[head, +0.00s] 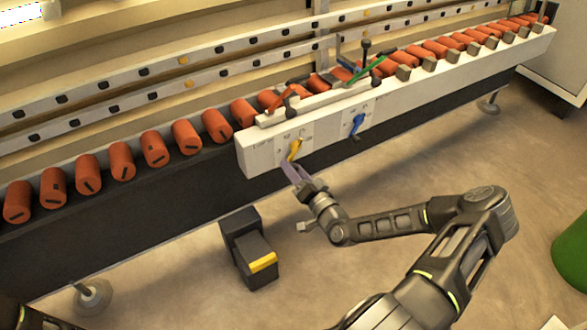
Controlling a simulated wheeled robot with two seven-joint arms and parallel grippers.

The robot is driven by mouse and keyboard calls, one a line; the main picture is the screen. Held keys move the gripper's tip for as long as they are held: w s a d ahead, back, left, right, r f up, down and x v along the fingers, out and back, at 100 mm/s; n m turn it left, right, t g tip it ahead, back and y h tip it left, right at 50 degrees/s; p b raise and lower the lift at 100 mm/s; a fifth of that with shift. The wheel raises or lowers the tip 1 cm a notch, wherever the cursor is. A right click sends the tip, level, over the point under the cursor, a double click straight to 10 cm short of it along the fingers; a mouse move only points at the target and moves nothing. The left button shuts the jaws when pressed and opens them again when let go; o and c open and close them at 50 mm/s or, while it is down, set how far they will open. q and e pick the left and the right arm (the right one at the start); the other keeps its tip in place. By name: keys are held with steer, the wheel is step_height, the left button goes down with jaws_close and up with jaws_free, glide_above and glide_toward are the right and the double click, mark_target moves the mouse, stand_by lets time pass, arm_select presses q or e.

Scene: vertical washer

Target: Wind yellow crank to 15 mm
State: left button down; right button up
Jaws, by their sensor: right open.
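The yellow crank (295,150) is on the front face of a white control panel (262,160), with small dial marks around it that are too small to read. A blue crank (357,124) is on the same panel to the right. My right gripper (294,171) is just below the yellow crank with its fingers pointing up at it. It is open, and its fingertips are very near the crank's lower end; I cannot tell whether they touch. My left gripper is not in view; only a bit of my left arm shows at the bottom left corner.
A row of orange rollers (157,148) runs along the machine. Above the panel are a green lever (370,68) and a red piece (281,97). A dark pedal box with a yellow strip (262,262) stands on the floor below. A green bin (572,253) is at the right edge.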

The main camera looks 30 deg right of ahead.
steer(key=s+p, duration=0.1)
steer(key=s, duration=0.6)
steer(key=shift+s, duration=0.2)
